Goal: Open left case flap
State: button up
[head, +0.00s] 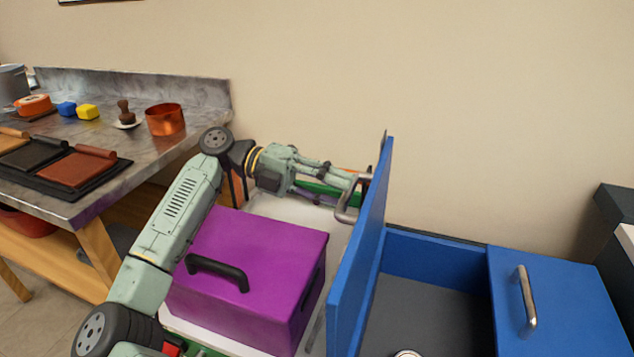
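The blue case (437,257) stands at the lower right. Its left flap (358,262) stands up about vertical, seen nearly edge-on, with a metal handle (346,214) on its left face. The right flap (556,297) lies flat and closed, with its own metal handle (527,297). The left half of the case is uncovered and shows a dark grey floor (430,318). My gripper (352,186) reaches in from the left, with its fingertips at the left flap's handle. The fingers and handle overlap in this view, so I cannot tell whether they grip it.
A purple box (250,262) with a black handle sits below my arm, left of the flap. A round, light object (407,354) shows at the bottom edge inside the case. A grey worktop (150,147) with a copper pot (165,120) stands at left. A wall is behind.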

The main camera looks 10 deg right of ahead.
jog(key=v, duration=1.1)
jog(key=shift+a, duration=0.3)
jog(key=shift+w+r, duration=0.15)
